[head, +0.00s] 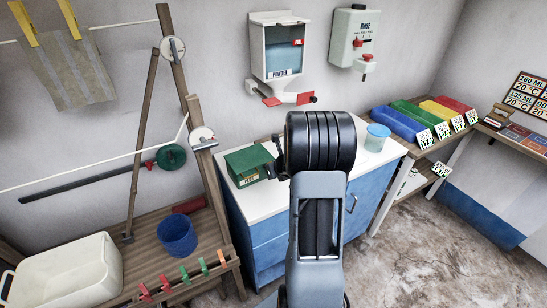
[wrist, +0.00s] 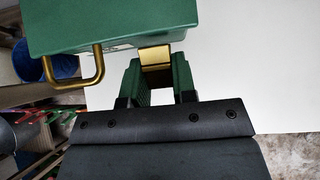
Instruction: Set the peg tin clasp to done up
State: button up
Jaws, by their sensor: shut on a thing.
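The peg tin (head: 247,166) is a green box on the white counter top, just left of my gripper (head: 274,161); its lid looks shut in the head view. In the wrist view the tin (wrist: 110,22) fills the upper left. A brass clasp (wrist: 154,55) sticks out from its near side. My gripper (wrist: 156,82) has its green-padded fingers on either side of the clasp's outer end and is shut on it. Whether the clasp is fastened cannot be told. A brass loop handle (wrist: 94,79) is on the tin's same side, left of the fingers.
My arm covers the counter's middle. A powder dispenser (head: 279,48) hangs above. A blue bucket (head: 177,236) and white basin (head: 67,274) are at lower left.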

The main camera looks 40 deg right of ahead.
jog(key=r+g+p, duration=0.1)
jog(key=p, duration=0.3)
jog(key=shift+w, duration=0.2)
jog(key=shift+w+f+g+p, duration=0.2)
jog(key=shift+g+p, duration=0.2)
jog(key=shift+p, duration=0.65)
jog(key=o, duration=0.9)
jog(key=p+v, duration=0.3)
jog(key=v, duration=1)
jog(key=shift+s+d+r, duration=0.1)
jog(key=shift+s+r, duration=0.15)
jog(key=shift+r, duration=0.1)
